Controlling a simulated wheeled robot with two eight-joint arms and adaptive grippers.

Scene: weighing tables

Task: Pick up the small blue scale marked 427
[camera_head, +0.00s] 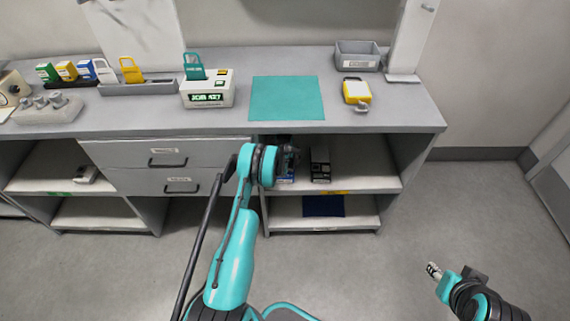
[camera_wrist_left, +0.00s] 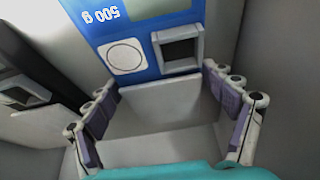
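A small blue scale (camera_wrist_left: 140,50) fills the top of the left wrist view, with "500 g" upside down, a round white plate and a dark square window. No 427 is readable on it. In the head view it shows as a bit of blue (camera_head: 286,178) on the shelf under the counter, mostly hidden by my arm. My left gripper (camera_wrist_left: 162,84) is open, its fingers apart at the near end of the scale, with nothing visibly clamped. In the head view my left gripper (camera_head: 287,160) is at the shelf. My right gripper (camera_head: 433,270) hangs over the floor at lower right; its opening is unclear.
A dark scale (camera_head: 320,165) stands to the right on the same shelf; the counter top is close above. A white device (camera_head: 207,90) on the counter displays a code ending in 427. A teal mat (camera_head: 287,98), grey bin (camera_head: 357,56) and yellow object (camera_head: 356,91) are also there.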

